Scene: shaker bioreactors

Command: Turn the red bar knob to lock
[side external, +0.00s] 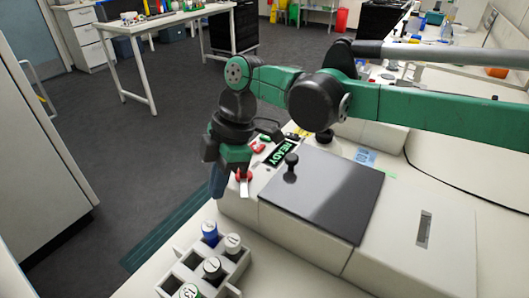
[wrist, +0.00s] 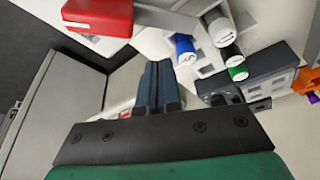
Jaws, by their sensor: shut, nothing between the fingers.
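The red bar knob (side external: 244,175) sits on the front left corner of the white shaker machine, just right of my fingers in the side view. A red block that looks like the same knob (wrist: 97,17) is large at the top left of the wrist view. My gripper (side external: 217,194) points downward, its dark blue fingers shut and empty. In the wrist view the fingers (wrist: 157,66) lie side by side, apart from the red block. Whether they touch the knob in the side view is unclear. The READY display (side external: 281,153) is behind the knob.
A white rack (side external: 236,276) holds several capped vials in front of the machine. Red buttons (side external: 258,147) sit near the display. Open floor lies to the left.

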